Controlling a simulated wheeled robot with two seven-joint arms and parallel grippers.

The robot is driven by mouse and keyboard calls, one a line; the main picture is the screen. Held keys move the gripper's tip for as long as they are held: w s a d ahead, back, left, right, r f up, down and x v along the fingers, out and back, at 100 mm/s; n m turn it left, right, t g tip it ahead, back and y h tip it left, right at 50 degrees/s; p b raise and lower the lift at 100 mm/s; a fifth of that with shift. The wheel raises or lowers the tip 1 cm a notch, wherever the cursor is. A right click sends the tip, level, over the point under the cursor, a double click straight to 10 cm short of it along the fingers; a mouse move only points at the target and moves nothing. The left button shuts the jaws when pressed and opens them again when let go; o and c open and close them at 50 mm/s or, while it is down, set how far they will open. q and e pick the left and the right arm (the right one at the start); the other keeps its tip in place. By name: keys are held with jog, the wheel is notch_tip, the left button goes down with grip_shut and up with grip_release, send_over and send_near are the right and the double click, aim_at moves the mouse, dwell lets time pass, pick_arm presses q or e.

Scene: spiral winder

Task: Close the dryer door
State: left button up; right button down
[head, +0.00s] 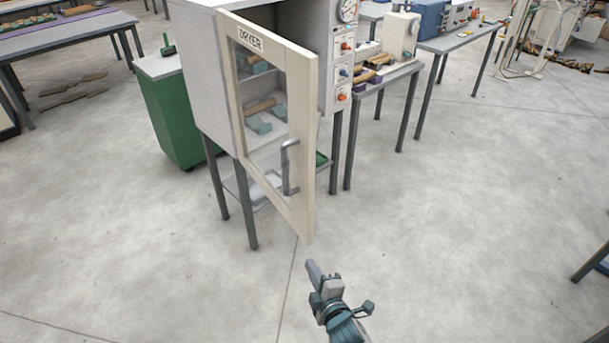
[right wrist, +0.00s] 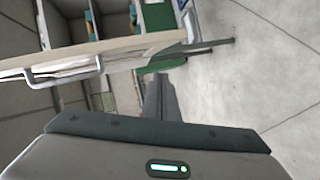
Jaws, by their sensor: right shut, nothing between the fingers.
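The dryer (head: 208,75) is a grey cabinet on dark legs. Its door (head: 305,190) is cream-framed with a glass pane and a "DRYER" label. The door stands open, swung out toward me from the cabinet's left side. A grey bar handle (head: 287,167) is on the door, toward its free edge. My right gripper (head: 313,272) is shut and empty, below and just right of the door's lower free corner, apart from it. In the right wrist view the door (right wrist: 125,43) and its handle (right wrist: 62,76) lie beyond the shut fingers (right wrist: 159,90). My left gripper is not in view.
Wooden and teal pieces (head: 260,115) show through the glass. A control panel (head: 342,65) is on the dryer's right side. A green cabinet (head: 170,110) stands left, and a table with tools (head: 385,75) stands right. The floor (head: 450,230) in front and right is clear.

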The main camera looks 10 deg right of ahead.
pick_arm(q)
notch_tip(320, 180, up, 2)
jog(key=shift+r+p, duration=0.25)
jog(key=shift+p, duration=0.55)
pick_arm(e)
notch_tip(320, 180, up, 18)
jog(key=w+a+n+t, duration=0.1)
jog(key=w+n+t, duration=0.1)
jog(key=n+t, duration=0.1)
jog(key=shift+w+a+r+y, duration=0.2)
jog(key=shift+w+a+y, duration=0.1)
jog(key=shift+a, duration=0.1)
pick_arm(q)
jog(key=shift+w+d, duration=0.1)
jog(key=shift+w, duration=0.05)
